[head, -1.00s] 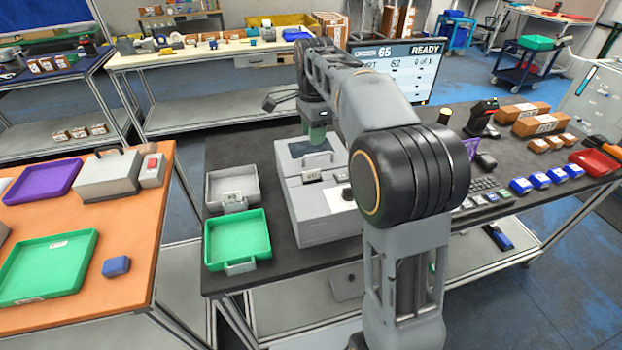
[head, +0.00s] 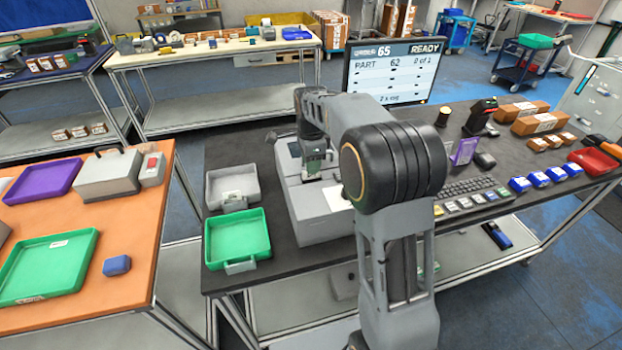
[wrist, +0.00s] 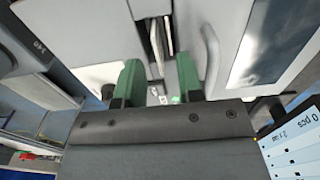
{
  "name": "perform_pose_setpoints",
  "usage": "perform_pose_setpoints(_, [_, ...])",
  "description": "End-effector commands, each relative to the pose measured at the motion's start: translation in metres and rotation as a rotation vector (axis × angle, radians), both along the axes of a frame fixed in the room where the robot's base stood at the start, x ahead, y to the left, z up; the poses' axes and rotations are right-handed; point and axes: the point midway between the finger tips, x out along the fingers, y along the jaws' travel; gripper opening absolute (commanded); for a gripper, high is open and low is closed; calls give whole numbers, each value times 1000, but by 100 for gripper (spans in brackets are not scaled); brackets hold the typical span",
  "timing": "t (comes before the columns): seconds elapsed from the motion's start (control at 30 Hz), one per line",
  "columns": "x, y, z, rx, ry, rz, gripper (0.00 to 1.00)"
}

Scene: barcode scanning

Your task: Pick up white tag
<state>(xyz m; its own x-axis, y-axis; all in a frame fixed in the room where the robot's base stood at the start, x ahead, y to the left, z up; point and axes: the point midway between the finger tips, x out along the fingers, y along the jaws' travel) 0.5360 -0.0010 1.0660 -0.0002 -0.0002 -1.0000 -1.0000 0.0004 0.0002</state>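My gripper (head: 314,172) points down over the grey boxy machine (head: 322,228) on the dark table. In the wrist view its two green fingers (wrist: 158,68) stand apart, with a gap between them. Small pale and green bits show low in that gap, too small to identify. A flat white patch (head: 340,198) lies on the machine's top, right of the gripper and partly hidden by my arm; I cannot tell whether it is the white tag. No other white tag is clear, and the spot under the fingers is hidden in the head view.
A grey tray (head: 216,186) and a green tray (head: 212,240) sit left of the machine. A monitor (head: 390,75) stands behind my arm. A keyboard (head: 474,188), blue blocks (head: 540,179) and a red tray (head: 595,161) are to the right.

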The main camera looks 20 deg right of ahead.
Motion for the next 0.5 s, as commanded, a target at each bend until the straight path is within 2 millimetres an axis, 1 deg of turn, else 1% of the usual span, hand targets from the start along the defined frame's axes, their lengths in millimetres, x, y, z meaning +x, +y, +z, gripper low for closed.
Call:
perform_pose_setpoints(0.1, [-2,1,-15,0,4,0,34])
perform_pose_setpoints(0.2, [-2,1,-24,0,2,0,34])
perform_pose_setpoints(0.3, [-2,1,-29,0,1,0,34])
perform_pose_setpoints(0.5, [-2,1,-30,0,0,0,34])
